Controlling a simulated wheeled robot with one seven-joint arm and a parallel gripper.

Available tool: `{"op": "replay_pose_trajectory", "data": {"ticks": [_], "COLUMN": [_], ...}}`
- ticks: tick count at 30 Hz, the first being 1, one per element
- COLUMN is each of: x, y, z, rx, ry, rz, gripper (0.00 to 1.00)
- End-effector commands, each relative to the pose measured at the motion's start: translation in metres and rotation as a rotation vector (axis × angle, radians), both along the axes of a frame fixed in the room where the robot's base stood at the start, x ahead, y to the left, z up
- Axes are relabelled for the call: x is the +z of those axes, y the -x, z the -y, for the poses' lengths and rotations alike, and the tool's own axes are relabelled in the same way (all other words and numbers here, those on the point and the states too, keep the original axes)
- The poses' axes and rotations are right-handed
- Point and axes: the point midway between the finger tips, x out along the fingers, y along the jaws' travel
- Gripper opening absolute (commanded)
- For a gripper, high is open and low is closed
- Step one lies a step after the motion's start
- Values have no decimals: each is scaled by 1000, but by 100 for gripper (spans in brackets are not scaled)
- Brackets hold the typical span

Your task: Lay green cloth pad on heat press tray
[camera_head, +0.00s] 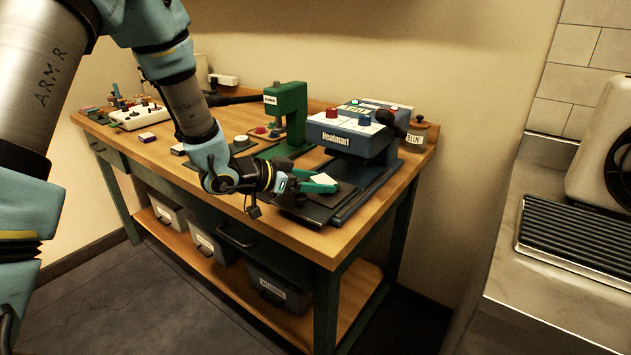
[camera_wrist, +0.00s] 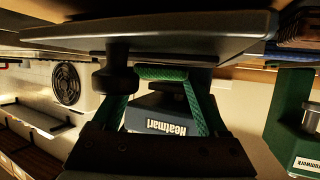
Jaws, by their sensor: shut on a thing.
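My gripper (camera_head: 303,182) reaches in from the left at the front of the heat press. It is shut on the green cloth pad (camera_head: 318,187), seen almost edge-on. In the wrist view, which is upside down, the green textured pad (camera_wrist: 162,73) spans between the fingertips of my gripper (camera_wrist: 162,82). The blue heat press (camera_head: 352,136), marked "Heatmarl", stands at the table's right end. Its dark tray (camera_head: 345,212) lies just under the pad and shows as a dark plate (camera_wrist: 150,38) in the wrist view. I cannot tell whether pad and tray touch.
A small white piece (camera_head: 323,178) shows beside the pad. A green press (camera_head: 288,110) stands left of the heat press. A lidded jar (camera_head: 418,134) is at the back right. A white box with knobs (camera_head: 138,116) sits farther left. The wooden table's front edge (camera_head: 290,242) is clear.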

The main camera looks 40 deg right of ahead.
Motion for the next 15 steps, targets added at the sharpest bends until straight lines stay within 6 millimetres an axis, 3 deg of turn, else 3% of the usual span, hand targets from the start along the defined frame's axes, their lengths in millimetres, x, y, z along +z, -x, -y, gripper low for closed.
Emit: {"op": "replay_pose_trajectory", "data": {"ticks": [4, 5, 10, 15], "x": [-4, -3, -2, -2], "y": [0, 0, 0, 0], "z": [0, 0, 0, 0], "rx": [0, 0, 0, 0], "ry": [0, 0, 0, 0], "rz": [0, 0, 0, 0], "gripper": [22, 80, 99, 100]}}
